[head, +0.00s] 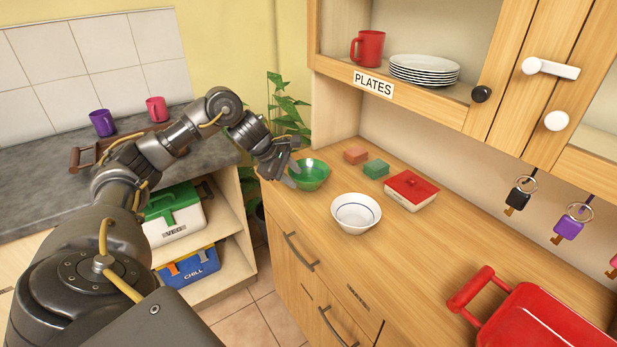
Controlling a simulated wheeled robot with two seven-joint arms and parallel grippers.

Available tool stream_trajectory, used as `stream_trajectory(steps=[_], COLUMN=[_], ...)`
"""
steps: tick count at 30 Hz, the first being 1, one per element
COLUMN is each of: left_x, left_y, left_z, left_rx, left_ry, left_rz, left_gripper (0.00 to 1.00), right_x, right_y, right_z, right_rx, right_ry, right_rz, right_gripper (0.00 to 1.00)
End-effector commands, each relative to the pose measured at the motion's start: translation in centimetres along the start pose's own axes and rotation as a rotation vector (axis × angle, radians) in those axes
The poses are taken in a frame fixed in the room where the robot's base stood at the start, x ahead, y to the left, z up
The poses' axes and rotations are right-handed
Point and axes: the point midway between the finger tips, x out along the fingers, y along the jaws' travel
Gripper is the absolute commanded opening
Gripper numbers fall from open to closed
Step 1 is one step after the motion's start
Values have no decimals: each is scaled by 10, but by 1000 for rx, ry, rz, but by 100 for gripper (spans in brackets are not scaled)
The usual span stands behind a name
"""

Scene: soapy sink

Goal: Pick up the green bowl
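The green bowl (313,177) stands upright on the wooden counter, near its far left end. My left gripper (288,163) reaches in from the left and is right beside the bowl's left rim. Its fingers look spread apart, and it covers a little of the bowl's left side. I cannot tell whether a finger touches the rim. The bowl rests on the counter and looks empty. My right gripper is not in view.
A white bowl (356,214) stands just in front of the green one. Sponges, one pinkish (356,156) and one green (376,169), and a red-lidded box (411,190) lie behind. A red tray (540,318) is at lower right. The plates cupboard (415,107) overhangs the counter.

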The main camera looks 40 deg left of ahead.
Motion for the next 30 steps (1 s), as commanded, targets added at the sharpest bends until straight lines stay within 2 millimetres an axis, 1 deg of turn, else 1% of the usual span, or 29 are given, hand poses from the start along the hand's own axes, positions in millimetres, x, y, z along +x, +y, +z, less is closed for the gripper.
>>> stream_trajectory(steps=[5, 9, 12, 18, 19, 26, 27, 30], left_x=[24, 43, 48, 50, 50, 49, 49, 49], left_y=[3, 3, 3, 3, 3, 3, 4, 4], left_z=[1, 0, 0, 0, 0, 0, 0, 0], left_rx=[-3, 0, 0, 1, 1, 2, 2, 2], left_ry=[-2, -2, -1, -1, -1, -1, -1, -1], left_rz=[-7, -4, -3, -2, -2, -2, -2, -2], left_gripper=[33, 33, 33, 33, 32, 2, 0, 0], right_x=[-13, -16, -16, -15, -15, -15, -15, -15], right_y=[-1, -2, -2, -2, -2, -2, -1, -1], right_z=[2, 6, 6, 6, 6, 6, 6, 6], right_rx=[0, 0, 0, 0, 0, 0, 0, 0], right_ry=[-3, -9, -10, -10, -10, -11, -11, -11], right_rz=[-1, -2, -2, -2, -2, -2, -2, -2], right_gripper=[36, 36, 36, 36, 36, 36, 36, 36])
